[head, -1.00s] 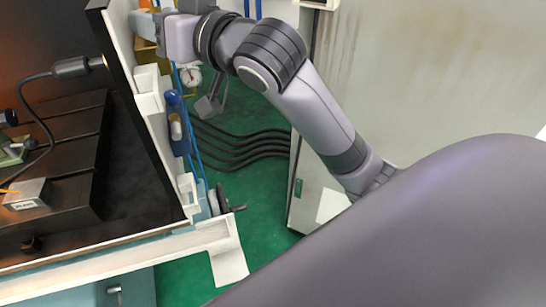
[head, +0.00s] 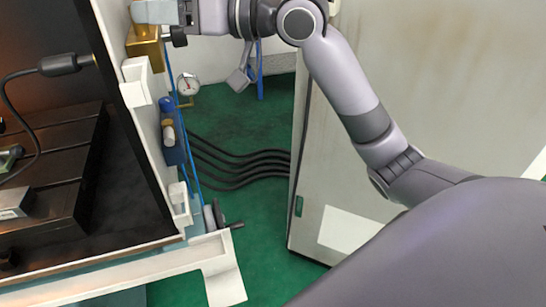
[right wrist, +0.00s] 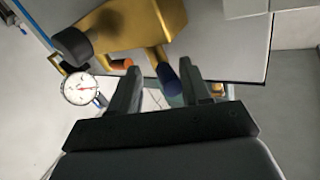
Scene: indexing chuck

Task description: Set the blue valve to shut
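The brass valve block (right wrist: 125,25) fills the upper middle of the right wrist view. A short handle with a blue grip (right wrist: 168,76) sticks out of it toward the camera. My right gripper (right wrist: 160,72) is open. The blue grip shows between its two fingers, nearer the right one; I cannot tell whether they touch. In the head view the brass block (head: 143,46) is at the upper left, beside my right wrist, and the blue grip cannot be made out there. My left gripper is not in view.
Beside the blue grip are an orange-tipped handle (right wrist: 120,64) and a black knob (right wrist: 73,45). A round dial gauge (right wrist: 82,88) is close to the left finger. The machine's white wall edge (head: 147,130), black hoses (head: 240,165) and a grey cabinet (head: 400,90) border the green floor.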

